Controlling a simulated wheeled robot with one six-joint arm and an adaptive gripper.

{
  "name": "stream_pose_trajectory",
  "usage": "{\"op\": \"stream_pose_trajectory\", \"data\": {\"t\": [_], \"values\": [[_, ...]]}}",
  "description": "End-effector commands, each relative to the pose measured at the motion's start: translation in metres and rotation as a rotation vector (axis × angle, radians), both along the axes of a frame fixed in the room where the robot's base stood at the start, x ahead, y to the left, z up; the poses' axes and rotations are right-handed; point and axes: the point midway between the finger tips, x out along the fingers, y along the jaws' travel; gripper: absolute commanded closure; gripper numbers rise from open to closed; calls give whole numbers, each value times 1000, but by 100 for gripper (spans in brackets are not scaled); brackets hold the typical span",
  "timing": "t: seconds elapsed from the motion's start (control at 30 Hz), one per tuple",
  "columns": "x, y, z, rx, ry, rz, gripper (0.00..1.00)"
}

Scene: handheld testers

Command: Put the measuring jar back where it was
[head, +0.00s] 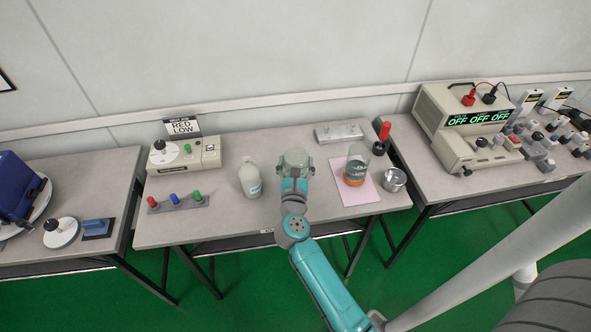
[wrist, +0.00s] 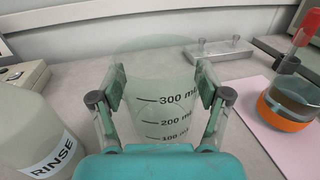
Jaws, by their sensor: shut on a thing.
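The measuring jar (wrist: 162,70) is clear, pale green and marked 100, 200 and 300 ml. In the wrist view it stands upright between the two fingers of my gripper (wrist: 161,88), which is shut on its sides. In the head view my gripper (head: 295,172) is over the middle of the centre table (head: 232,212), between the white bottle and the pink sheet. The jar's base is hidden behind my gripper, so I cannot tell whether it touches the table.
The white RINSE bottle (head: 250,180) stands close on the left. On the right, a pink sheet (head: 351,195) bears an orange-banded vessel (head: 355,172). A metal cup (head: 394,180) stands beside it. A metal block (head: 338,132) and a red-handled tool (head: 383,135) are behind.

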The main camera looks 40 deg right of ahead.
Motion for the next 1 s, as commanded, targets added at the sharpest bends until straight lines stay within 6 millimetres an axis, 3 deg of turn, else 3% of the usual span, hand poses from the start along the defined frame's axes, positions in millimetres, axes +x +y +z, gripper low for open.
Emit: {"op": "stream_pose_trajectory", "data": {"t": [0.2, 0.63, 0.67, 0.7, 0.77, 1.0], "values": [[0, 0, -27, -1, 2, 1, 85], [0, 0, -32, 1, 1, 1, 85], [0, 0, -33, 1, 1, 1, 19], [0, 0, -32, 1, 1, 1, 9], [0, 0, -32, 1, 1, 1, 0], [0, 0, -32, 1, 1, 1, 0]]}}
